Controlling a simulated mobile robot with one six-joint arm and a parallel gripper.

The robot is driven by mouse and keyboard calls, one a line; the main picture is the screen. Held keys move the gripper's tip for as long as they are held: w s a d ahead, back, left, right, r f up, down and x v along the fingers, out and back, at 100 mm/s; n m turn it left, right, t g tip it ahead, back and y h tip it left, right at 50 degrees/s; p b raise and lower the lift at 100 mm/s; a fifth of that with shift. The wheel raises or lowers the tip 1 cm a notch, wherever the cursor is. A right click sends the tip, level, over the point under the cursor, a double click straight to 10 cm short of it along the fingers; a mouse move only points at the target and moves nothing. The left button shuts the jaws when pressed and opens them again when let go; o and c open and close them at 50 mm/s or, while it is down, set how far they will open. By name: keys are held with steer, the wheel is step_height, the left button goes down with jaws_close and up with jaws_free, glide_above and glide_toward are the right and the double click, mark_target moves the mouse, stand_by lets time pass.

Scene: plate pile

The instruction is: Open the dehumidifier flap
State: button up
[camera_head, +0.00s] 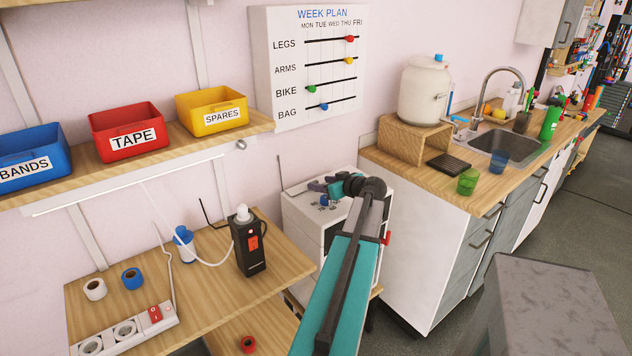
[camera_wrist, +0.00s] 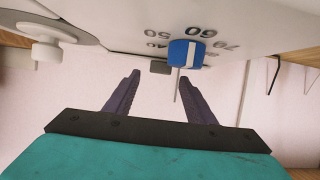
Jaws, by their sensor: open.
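The dehumidifier appears to be the white box (camera_head: 300,222) at the centre of the head view, partly hidden by my arm. Its pale surface (camera_wrist: 120,25) fills the top of the wrist view, with printed numbers and a blue knob (camera_wrist: 186,53) with a white stripe. The knob also shows in the head view (camera_head: 323,201). A small dark grey tab (camera_wrist: 160,67) lies beside the knob. I cannot tell which part is the flap. My gripper (camera_wrist: 160,79) is open, its dark fingers apart and empty, pointing toward the tab; in the head view it is over the box (camera_head: 318,187).
A wooden table (camera_head: 215,310) with a black power unit (camera_head: 248,245) stands left of the box. A counter (camera_head: 470,200) with a sink stands to its right. A shelf (camera_head: 70,180) with bins hangs at upper left. A white knob (camera_wrist: 45,53) shows in the wrist view.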

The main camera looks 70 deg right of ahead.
mark_target(317, 182)
steer(key=shift+p+x, duration=0.4)
steer(key=shift+x, duration=1.55)
steer(key=c, duration=1)
steer(key=shift+c, duration=0.2)
